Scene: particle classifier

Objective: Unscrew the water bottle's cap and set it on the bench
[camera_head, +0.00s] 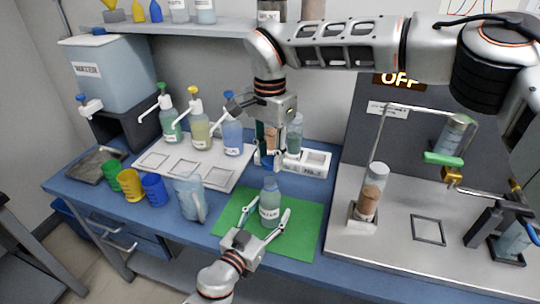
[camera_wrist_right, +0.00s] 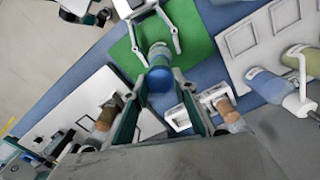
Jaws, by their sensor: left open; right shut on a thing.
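The water bottle (camera_head: 269,205), translucent blue-green with a white label, stands upright on the green mat (camera_head: 308,222); it also shows in the right wrist view (camera_wrist_right: 158,56). My left gripper (camera_head: 267,212) is low at the mat, its open fingers on either side of the bottle; I cannot make out contact. My right gripper (camera_head: 268,160) points down above the bottle and is shut on the round blue cap (camera_wrist_right: 159,80). In the head view the fingers largely hide the cap, and their tips appear a little above the bottle's top.
Behind the right gripper a white rack (camera_head: 317,162) holds tubes. Left are a white tray (camera_head: 212,180) with wash bottles, coloured cups (camera_head: 131,184) and a clear jug (camera_head: 188,196). A classifier rig (camera_head: 400,245) stands right. The mat's front and right parts are bare.

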